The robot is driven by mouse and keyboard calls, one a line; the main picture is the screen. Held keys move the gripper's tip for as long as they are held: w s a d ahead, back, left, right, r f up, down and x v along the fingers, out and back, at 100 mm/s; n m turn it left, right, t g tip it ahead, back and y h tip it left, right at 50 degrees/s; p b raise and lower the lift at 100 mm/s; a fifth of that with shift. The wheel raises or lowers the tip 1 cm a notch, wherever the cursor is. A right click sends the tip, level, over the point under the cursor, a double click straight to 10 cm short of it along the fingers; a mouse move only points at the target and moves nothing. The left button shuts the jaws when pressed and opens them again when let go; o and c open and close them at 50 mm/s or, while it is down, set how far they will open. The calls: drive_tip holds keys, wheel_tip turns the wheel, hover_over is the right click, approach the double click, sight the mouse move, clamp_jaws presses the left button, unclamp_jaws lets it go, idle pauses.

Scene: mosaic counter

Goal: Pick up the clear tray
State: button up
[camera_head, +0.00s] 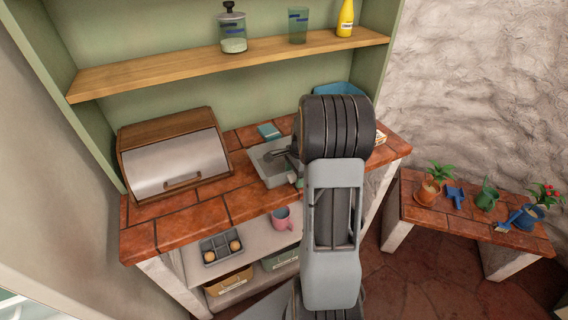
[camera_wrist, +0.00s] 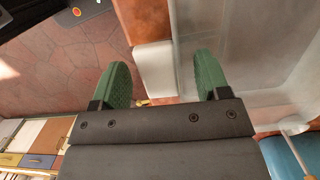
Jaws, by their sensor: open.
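The clear tray (camera_head: 265,170) lies on the tiled counter (camera_head: 190,220), right of the bread box, partly hidden by my arm. In the wrist view the clear tray (camera_wrist: 250,50) fills the upper right as a pale, see-through surface with a straight left edge. My gripper (camera_wrist: 162,60) has two green fingers spread apart with nothing held between them. The tray's left edge runs between the fingers in the picture; the right finger overlaps the tray and the left one is outside it. I cannot tell whether either finger touches it. In the head view my arm hides most of the gripper.
A bread box (camera_head: 172,155) stands left of the tray and a small teal item (camera_head: 268,131) behind it. A blue bin (camera_head: 340,88) is at the back right. Below are a pink mug (camera_head: 281,217) and a dark divided tray (camera_head: 221,246). A wooden shelf (camera_head: 160,78) hangs above.

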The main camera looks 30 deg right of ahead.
drive_tip(key=shift+c, duration=0.5)
drive_tip(key=c, duration=1.1)
drive_tip(key=shift+r, duration=0.1)
drive_tip(key=shift+r, duration=0.45)
wheel_tip(320, 180, up, 2)
drive_tip(key=shift+r, duration=0.25)
drive_tip(key=s+a+r+b, duration=0.1)
drive_tip(key=s+a+r, duration=0.3)
drive_tip(key=s, duration=0.1)
drive_tip(key=s+a+r+b, duration=0.1)
drive_tip(key=s+a+r, duration=0.4)
drive_tip(key=shift+s+a+r+b, duration=0.15)
drive_tip(key=shift+a+r+b, duration=0.1)
drive_tip(key=shift+b, duration=0.05)
